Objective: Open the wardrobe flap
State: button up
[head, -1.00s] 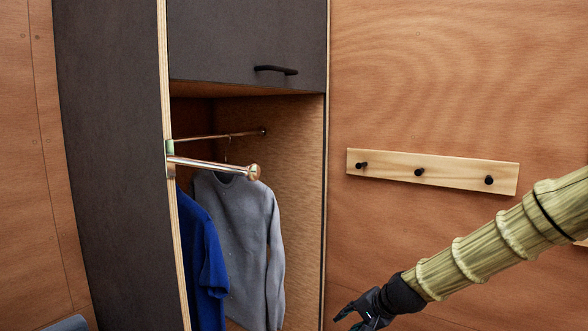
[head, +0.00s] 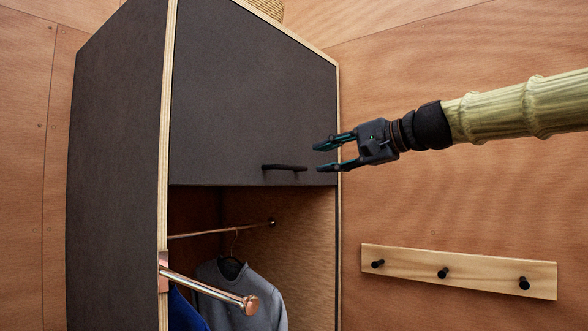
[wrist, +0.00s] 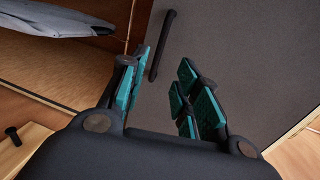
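The wardrobe flap (head: 255,100) is a dark grey panel over the upper part of the wardrobe, and it is closed. Its black bar handle (head: 285,167) sits near the lower edge. My gripper (head: 318,160) is open and empty, to the right of the handle and apart from it, in front of the flap's lower right part. In the wrist view the handle (wrist: 162,45) lies beyond the teal-padded fingertips (wrist: 163,80), nearer the left finger, against the dark flap (wrist: 230,50).
Below the flap is an open compartment with a hanging rail (head: 225,229), a grey sweater (head: 240,290) and a blue garment (head: 187,312). A copper rod (head: 210,289) juts out at the front left. A wooden peg rack (head: 460,272) is on the right wall.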

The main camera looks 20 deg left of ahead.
aim_at(296, 167)
jog(key=p+x, duration=0.3)
jog(key=x, duration=0.7)
jog(key=shift+w+a+f, duration=0.15)
jog(key=shift+c, duration=0.5)
grip_shut()
